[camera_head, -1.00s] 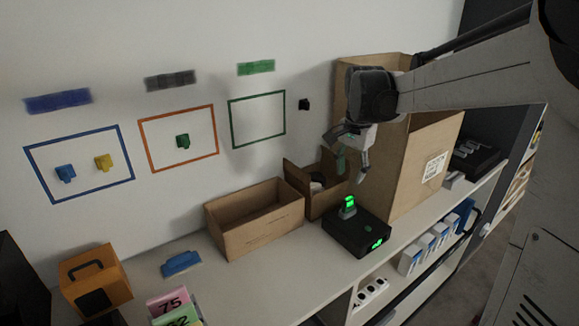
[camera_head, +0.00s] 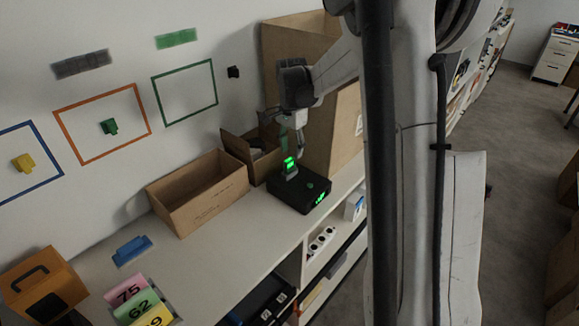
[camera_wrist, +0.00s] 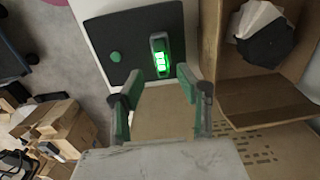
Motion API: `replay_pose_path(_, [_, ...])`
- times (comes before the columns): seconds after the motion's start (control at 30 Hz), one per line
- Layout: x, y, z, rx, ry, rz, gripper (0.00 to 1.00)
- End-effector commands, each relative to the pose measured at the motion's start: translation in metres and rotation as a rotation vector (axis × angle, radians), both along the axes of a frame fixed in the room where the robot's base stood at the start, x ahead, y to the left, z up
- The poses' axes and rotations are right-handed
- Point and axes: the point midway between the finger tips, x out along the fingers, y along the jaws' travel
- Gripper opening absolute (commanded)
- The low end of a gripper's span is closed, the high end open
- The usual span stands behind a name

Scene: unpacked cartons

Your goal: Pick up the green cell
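The green cell (camera_head: 290,166) has a grey body with a glowing green face. It stands upright on the black charger-like box (camera_head: 292,204) on the shelf top. In the wrist view the cell (camera_wrist: 160,58) is just beyond the fingertips, between their lines. My gripper (camera_head: 291,143) is above and close to the cell, pointing down. In the wrist view my gripper (camera_wrist: 158,76) has its green-padded fingers spread apart with nothing between them. Whether a finger touches the cell cannot be told.
An open cardboard box (camera_head: 205,197) and a smaller open box (camera_head: 262,172) stand left of the charger. A tall carton (camera_head: 335,120) stands right behind it. A blue object (camera_head: 131,250) and numbered cards (camera_head: 135,300) lie at the front left. The counter between is clear.

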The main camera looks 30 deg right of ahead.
Motion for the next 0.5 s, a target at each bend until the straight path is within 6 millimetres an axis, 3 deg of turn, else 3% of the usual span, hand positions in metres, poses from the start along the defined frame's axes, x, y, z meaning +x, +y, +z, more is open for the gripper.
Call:
replay_pose_path(0.23, [0.001,0.002,-0.016,0.0,0.0,0.001,0.35])
replay_pose_path(0.5, [0.002,0.005,-0.051,0.0,0.0,0.0,0.35])
